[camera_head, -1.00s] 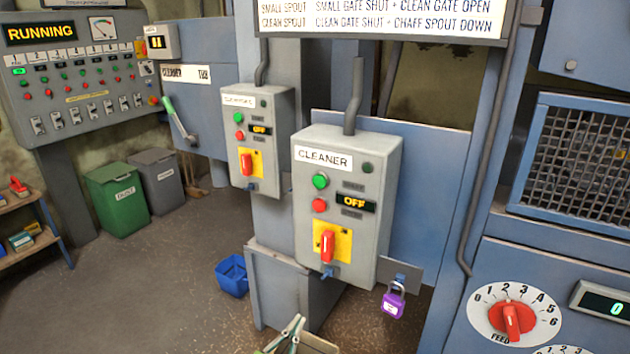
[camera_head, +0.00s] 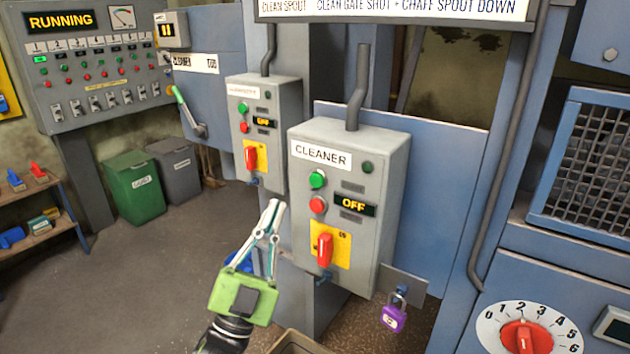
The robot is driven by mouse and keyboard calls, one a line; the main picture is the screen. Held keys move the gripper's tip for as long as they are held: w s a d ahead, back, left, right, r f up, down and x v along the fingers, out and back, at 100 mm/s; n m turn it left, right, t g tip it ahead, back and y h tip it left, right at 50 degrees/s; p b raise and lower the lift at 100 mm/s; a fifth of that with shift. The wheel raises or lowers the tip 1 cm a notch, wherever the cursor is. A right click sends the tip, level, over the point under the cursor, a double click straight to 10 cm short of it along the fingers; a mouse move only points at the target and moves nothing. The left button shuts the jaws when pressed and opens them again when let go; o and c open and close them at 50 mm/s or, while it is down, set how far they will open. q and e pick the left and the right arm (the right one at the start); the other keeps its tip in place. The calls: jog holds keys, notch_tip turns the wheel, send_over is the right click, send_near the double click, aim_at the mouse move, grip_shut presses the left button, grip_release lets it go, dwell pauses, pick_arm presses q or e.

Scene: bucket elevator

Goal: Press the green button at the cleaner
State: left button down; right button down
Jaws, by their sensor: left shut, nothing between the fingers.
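The cleaner box (camera_head: 335,238) is a grey box labelled CLEANER, in the middle of the head view. Its green button (camera_head: 317,179) is at the upper left of its front, above a red button (camera_head: 317,204). A small display (camera_head: 354,204) beside them reads OFF. A red switch handle (camera_head: 324,250) stands upright on a yellow plate below. My left gripper (camera_head: 273,207) is shut and empty, pointing up, left of the box and lower than the green button. It is apart from the button in the picture. My right gripper is out of view.
A similar smaller grey box (camera_head: 272,110) with green and red buttons stands behind, to the left. A purple padlock (camera_head: 394,315) hangs at the cleaner box's lower right. A feed dial (camera_head: 528,335) is at the lower right.

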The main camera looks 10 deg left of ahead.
aim_at(316, 181)
pick_arm(q)
jog(key=shift+w+d+b, duration=0.4)
jog(key=shift+w+d, duration=0.1)
jog(key=shift+w, duration=0.9)
jog(key=shift+w+d+b, duration=0.45)
jog(key=shift+w+d, duration=0.05)
jog(key=shift+w, duration=0.85)
jog(key=shift+w+d+b, duration=0.4)
jog(key=shift+w+d, duration=0.1)
jog(key=shift+w, duration=0.9)
jog(key=shift+w+d, duration=0.1)
jog(key=shift+w, duration=0.05)
jog(key=shift+w+d, duration=0.1)
jog(key=shift+w, duration=0.15)
jog(key=shift+w+d+b, duration=0.15)
jog(key=shift+w+b, duration=0.2)
jog(key=shift+w, duration=0.1)
jog(key=shift+s+a+p, duration=0.35)
jog(key=shift+s, duration=0.5)
